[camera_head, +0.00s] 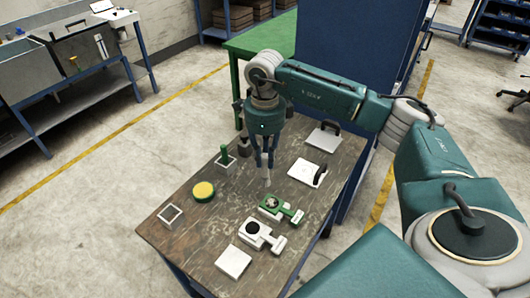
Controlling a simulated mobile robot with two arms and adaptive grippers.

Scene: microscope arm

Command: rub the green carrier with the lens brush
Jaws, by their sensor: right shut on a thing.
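The green carrier (271,204), with a round grey-and-dark centre and a tab to the right, lies on the worn wooden table (165,240). My right gripper (267,168) points down above the table, just behind the carrier. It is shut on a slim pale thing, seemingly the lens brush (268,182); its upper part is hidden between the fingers. Its lower end shows behind the carrier and a little to its left; I cannot tell whether it touches anything. My left gripper is out of view.
A white carrier (250,229) and a white block (233,262) lie in front. To the left are a yellow round pad (203,189), an empty square holder (171,215) and a green-handled tool (225,153) in another holder.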

